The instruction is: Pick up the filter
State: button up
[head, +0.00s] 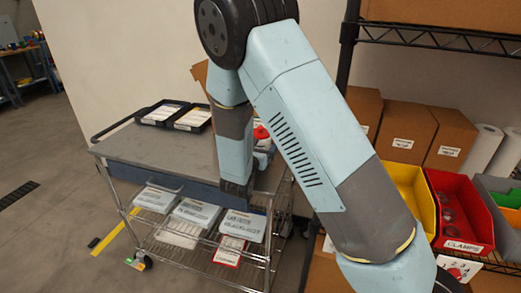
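No object can be clearly identified as the filter. A grey cart (150,160) stands left of centre, with two black trays (192,118) of white items at its back. A small red object (261,132) shows on the right of the cart top, partly hidden behind my arm; I cannot tell what it is. My gripper (236,194) points down at the cart's front right edge. Its fingers are too small and dark to tell whether they are open or shut, and no held thing shows.
Several lidded, labelled containers (198,212) sit on the cart's wire shelf. At right, a rack holds cardboard boxes (452,138), a yellow bin (418,190) and a red bin (465,210) labelled clamps. The floor (45,150) left of the cart is mostly clear.

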jog(key=c, duration=1.3)
jog(key=shift+r, duration=0.1)
